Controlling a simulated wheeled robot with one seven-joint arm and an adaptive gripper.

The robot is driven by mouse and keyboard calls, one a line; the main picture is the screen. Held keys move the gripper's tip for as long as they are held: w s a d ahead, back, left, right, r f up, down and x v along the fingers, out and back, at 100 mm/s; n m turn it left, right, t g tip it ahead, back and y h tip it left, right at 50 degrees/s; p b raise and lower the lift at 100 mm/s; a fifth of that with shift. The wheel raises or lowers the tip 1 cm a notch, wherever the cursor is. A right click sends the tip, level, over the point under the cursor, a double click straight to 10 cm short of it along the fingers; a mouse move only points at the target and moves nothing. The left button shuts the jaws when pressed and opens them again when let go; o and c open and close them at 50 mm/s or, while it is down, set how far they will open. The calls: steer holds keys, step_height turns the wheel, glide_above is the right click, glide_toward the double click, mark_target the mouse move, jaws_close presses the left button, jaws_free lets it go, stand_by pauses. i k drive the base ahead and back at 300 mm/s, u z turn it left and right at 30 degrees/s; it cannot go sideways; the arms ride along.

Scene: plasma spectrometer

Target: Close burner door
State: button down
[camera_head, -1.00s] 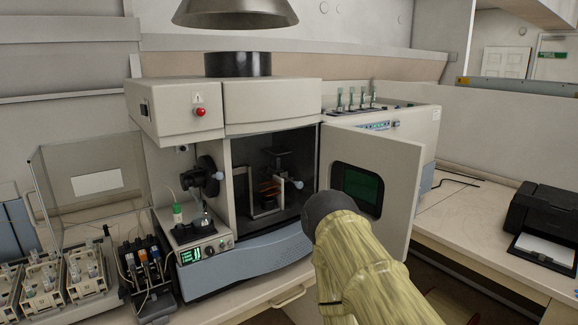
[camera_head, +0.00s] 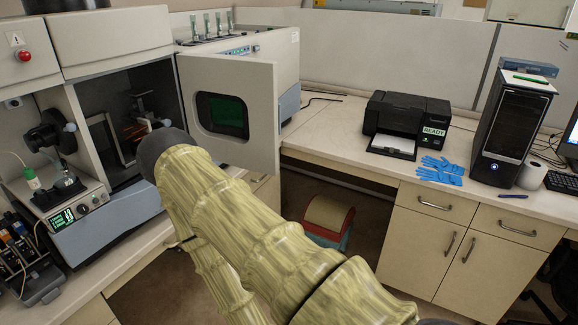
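The burner door (camera_head: 232,110) is a pale panel with a dark green window (camera_head: 222,114). It stands swung open to the right of the burner chamber (camera_head: 110,105), whose dark inside shows. The spectrometer (camera_head: 112,35) fills the left of the view. My arm crosses the picture from the lower right up to a dark rounded end in front of the chamber and the door's lower left. My gripper's fingers do not show. I cannot tell whether my arm touches the door.
A black printer (camera_head: 408,118), blue gloves (camera_head: 440,170) and a black computer tower (camera_head: 511,130) stand on the right bench. The floor before the right cabinets looks clear.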

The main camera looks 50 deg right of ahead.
mark_target(233, 111)
steer(key=k, duration=0.2)
steer(key=z, duration=0.8)
